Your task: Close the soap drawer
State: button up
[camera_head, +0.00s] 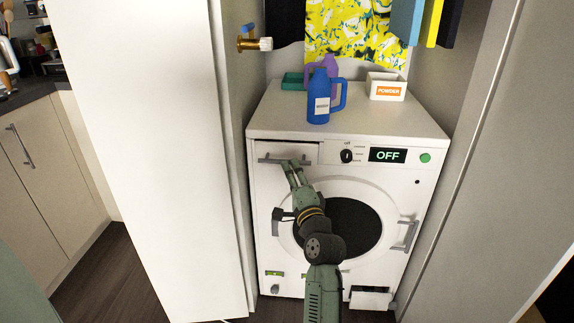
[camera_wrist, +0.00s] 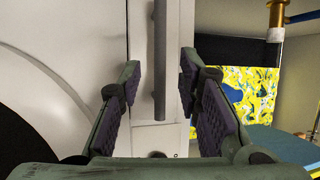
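The soap drawer (camera_head: 272,150) is at the upper left of the white washing machine's front, with a grey bar handle (camera_head: 266,159) across it. A dark line runs along its top edge; I cannot tell how far out it stands. My gripper (camera_head: 294,164) is in front of the drawer, by the right half of the handle. In the wrist view the handle (camera_wrist: 160,45) runs upright between the two spread fingers of my gripper (camera_wrist: 160,80), with a gap on both sides. The gripper is open and holds nothing. My arm hides part of the machine's front.
The round door (camera_head: 384,195) is below the drawer. A blue bottle (camera_head: 318,98), a purple bottle (camera_head: 331,66) and a powder box (camera_head: 387,87) stand on top. A small flap (camera_head: 370,298) at the bottom right is open. Cabinet walls close in both sides.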

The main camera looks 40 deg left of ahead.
jog(key=v, duration=0.7)
dwell(0.3)
